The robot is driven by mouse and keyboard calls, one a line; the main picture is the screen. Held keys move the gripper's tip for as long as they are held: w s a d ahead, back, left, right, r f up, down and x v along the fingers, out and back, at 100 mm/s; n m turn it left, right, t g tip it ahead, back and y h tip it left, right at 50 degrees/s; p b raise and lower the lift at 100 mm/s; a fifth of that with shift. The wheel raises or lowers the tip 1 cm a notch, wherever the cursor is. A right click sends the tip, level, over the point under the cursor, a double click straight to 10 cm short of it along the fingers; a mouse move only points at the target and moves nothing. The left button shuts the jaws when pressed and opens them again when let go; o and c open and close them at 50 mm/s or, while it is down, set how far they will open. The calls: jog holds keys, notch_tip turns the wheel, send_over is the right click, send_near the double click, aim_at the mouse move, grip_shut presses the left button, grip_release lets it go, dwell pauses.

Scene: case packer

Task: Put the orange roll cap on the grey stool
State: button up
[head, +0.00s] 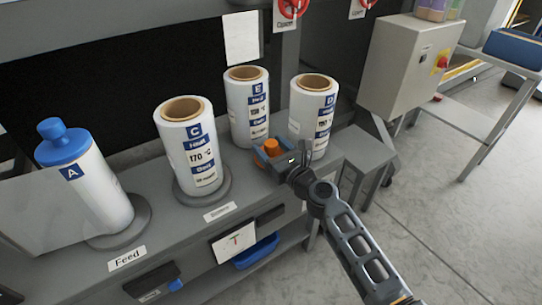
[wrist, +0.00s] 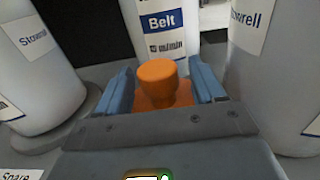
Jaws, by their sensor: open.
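The orange roll cap (head: 272,146) stands on the grey bench among the rolls, with its knob upward. In the wrist view the cap (wrist: 158,84) sits between the two blue fingers of my gripper (wrist: 160,88). My gripper (head: 270,154) is open, with one finger on each side of the cap; whether either finger touches it cannot be told. The cap's lower flange is partly hidden by the gripper body. The grey stool (head: 365,147) stands at the right end of the bench, and its visible top is bare.
White rolls C (head: 189,150), E (head: 248,108) and D (head: 314,115) stand close around my gripper. Roll A (head: 93,190) with a blue cap (head: 62,143) is at the left. A grey control box (head: 408,65) stands behind the stool.

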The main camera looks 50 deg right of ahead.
aim_at(271, 143)
jog(key=c, duration=1.2)
jog(key=shift+r, duration=0.1)
notch_tip(271, 143, up, 18)
jog(key=p, duration=1.5)
